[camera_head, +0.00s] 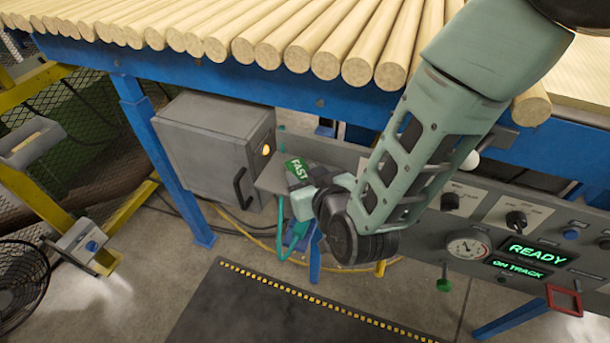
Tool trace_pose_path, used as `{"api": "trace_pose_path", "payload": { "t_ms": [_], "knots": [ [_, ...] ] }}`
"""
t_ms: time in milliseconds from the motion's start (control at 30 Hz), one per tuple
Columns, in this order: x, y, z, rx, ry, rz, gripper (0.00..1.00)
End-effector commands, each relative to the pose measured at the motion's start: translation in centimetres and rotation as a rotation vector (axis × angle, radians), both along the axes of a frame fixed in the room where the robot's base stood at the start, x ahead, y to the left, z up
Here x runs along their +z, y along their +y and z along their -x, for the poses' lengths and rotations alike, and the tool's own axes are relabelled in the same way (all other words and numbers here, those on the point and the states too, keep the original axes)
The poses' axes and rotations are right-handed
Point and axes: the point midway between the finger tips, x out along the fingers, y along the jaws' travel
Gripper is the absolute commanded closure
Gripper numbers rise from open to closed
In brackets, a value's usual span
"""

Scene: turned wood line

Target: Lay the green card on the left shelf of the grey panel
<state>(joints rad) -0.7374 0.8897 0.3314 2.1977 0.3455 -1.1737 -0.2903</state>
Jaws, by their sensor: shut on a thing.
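The green card (298,169), marked "FAST" in white, is at the end of my gripper (303,190), at the left end of the grey panel (430,233). My gripper is shut on the card. A small grey shelf (268,182) sticks out at the panel's left end. The card overlaps this shelf in the picture; I cannot tell whether it touches it. My arm hides part of the panel's left half.
A grey cabinet (205,140) with a black handle stands just left of the shelf. Wooden rods (290,45) lie above on a blue frame (260,80). Knobs, a gauge (468,246) and a "READY" display (536,251) are on the panel. A dark mat (270,310) lies below.

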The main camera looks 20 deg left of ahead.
Motion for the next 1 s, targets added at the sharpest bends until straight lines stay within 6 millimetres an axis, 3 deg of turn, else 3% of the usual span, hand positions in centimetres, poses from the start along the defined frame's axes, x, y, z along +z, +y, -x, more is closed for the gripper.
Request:
{"api": "trace_pose_path", "payload": {
  "t_ms": [367, 400, 467, 500, 867, 1000],
  "knots": [
    [-0.5, 0.0, 0.0, 0.0, -0.001, -0.001, 0.86],
    [-0.5, 0.0, 0.0, 0.0, -0.001, -0.001, 0.62],
    [-0.4, 0.0, 0.0, 0.0, 0.0, -0.001, 0.45],
    [-0.4, 0.0, 0.0, 0.0, 0.0, -0.001, 0.43],
    [0.1, 0.0, 0.1, 0.0, 0.0, -0.001, 0.43],
    [0.7, -1.3, 1.6, 0.001, 0.0, 0.0, 0.43]
  ]
}}
